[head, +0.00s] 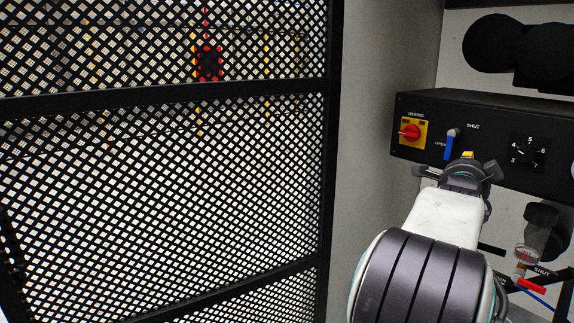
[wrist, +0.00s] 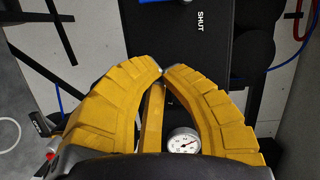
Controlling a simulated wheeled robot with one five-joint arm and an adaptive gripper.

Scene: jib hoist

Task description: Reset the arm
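My gripper (wrist: 162,71) shows in the wrist view as two ribbed yellow fingers whose tips meet, with nothing seen held between them. In the head view my arm reaches up from the lower right, and the gripper (head: 468,155) shows only as a bit of yellow beyond the dark wrist. It is in front of the black control box (head: 480,118), just right of and below the blue lever (head: 449,146) in that picture. I cannot tell whether it touches the box.
The box carries a red rotary switch (head: 409,132) on a yellow plate and a numbered dial (head: 527,151). A round gauge (wrist: 184,141) shows between my fingers. A red-handled valve (head: 530,285) is below right. A black mesh panel (head: 170,200) fills the left.

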